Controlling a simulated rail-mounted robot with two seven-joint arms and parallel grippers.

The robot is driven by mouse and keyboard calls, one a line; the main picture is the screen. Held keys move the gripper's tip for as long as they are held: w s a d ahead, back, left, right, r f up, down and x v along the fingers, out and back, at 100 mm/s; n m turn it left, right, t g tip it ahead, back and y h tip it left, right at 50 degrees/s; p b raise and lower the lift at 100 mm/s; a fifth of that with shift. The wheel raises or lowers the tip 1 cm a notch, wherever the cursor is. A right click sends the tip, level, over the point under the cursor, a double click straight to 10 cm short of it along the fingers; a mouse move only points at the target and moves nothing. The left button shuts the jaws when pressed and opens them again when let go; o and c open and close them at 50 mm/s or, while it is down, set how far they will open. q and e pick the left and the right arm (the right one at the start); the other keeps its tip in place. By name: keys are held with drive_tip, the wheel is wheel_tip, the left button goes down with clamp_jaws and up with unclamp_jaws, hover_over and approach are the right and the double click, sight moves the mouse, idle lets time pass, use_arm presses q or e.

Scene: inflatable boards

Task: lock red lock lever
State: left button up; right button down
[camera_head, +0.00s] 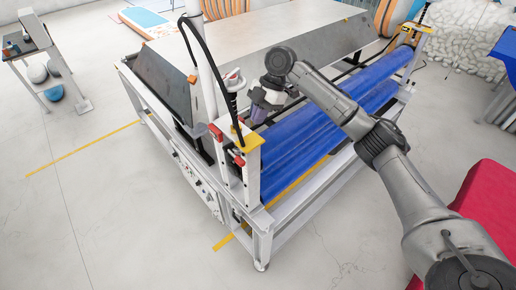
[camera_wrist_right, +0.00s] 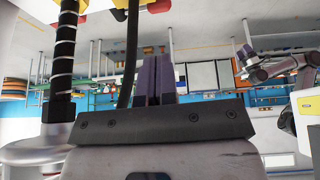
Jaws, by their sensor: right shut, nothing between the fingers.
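Two small red lever-like parts show at the near corner post of the machine: one (camera_head: 216,132) on the left upright and one (camera_head: 239,160) lower beside it. I cannot tell which is the red lock lever. My right gripper (camera_head: 258,113) hangs just right of this post, above the blue rollers. Its purple fingers (camera_wrist_right: 153,80) are shut together with nothing between them. In the right wrist view a red part (camera_wrist_right: 118,14) shows at the top, apart from the fingertips. My left gripper does not show in the head view.
A yellow-topped bracket (camera_head: 244,136) and a dark spring-wrapped rod (camera_head: 231,98) stand close left of my right gripper. A black hose (camera_head: 203,50) loops past them. Blue rollers (camera_head: 310,135) lie below. Open floor (camera_head: 110,210) lies at the left.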

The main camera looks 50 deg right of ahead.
drive_tip(key=p, duration=0.4)
approach(241, 159)
drive_tip(key=x, duration=0.6)
drive_tip(key=shift+a+f, duration=0.1)
drive_tip(key=shift+f, duration=0.1)
drive_tip(key=shift+a+f, duration=0.25)
drive_tip(key=shift+f, duration=0.25)
drive_tip(key=shift+f, duration=0.1)
